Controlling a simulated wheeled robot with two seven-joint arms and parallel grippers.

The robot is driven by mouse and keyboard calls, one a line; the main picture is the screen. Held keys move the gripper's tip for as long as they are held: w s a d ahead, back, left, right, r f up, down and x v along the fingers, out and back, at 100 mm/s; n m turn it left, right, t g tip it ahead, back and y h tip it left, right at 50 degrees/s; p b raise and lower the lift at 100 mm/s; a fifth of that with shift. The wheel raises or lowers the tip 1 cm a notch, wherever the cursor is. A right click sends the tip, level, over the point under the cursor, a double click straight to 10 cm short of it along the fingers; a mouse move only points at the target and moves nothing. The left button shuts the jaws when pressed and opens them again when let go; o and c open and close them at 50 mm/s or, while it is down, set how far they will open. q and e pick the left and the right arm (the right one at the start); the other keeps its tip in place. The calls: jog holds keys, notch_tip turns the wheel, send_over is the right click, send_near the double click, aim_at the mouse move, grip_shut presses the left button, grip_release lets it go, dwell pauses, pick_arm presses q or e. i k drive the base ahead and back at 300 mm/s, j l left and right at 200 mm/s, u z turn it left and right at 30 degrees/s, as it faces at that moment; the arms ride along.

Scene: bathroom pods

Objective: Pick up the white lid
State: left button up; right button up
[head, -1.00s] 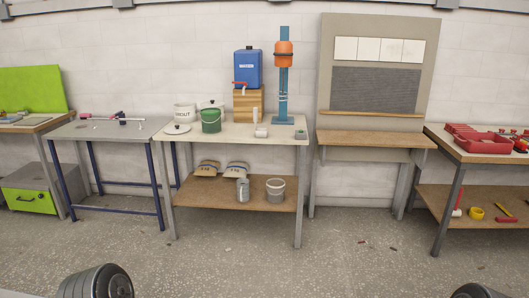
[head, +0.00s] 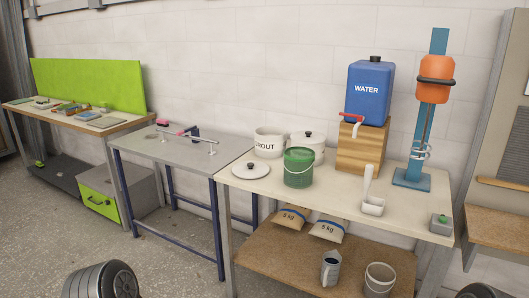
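A round white lid (head: 251,171) with a black knob lies flat near the left end of the cream-topped table (head: 330,194). A white pot marked GROUT (head: 269,143) stands just behind it. A green bucket (head: 298,168) stands to its right. Another white pot (head: 309,148), with a white cover and black knob on top, is partly hidden behind the bucket.
A blue water container (head: 371,92) sits on a wooden block (head: 360,147). An orange-headed mixer stand (head: 411,178), a white scoop (head: 372,207) and a small grey box (head: 440,224) are further right. A grey table (head: 180,152) adjoins on the left. Open floor lies front left.

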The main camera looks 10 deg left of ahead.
aim_at(246, 170)
jog(key=i+j+u, duration=0.2)
jog(key=i+u, duration=0.15)
jog(key=i, duration=0.25)
jog(key=i+u, duration=0.35)
jog(key=i, duration=0.3)
jog(key=i+u, duration=0.35)
jog(key=i, duration=0.25)
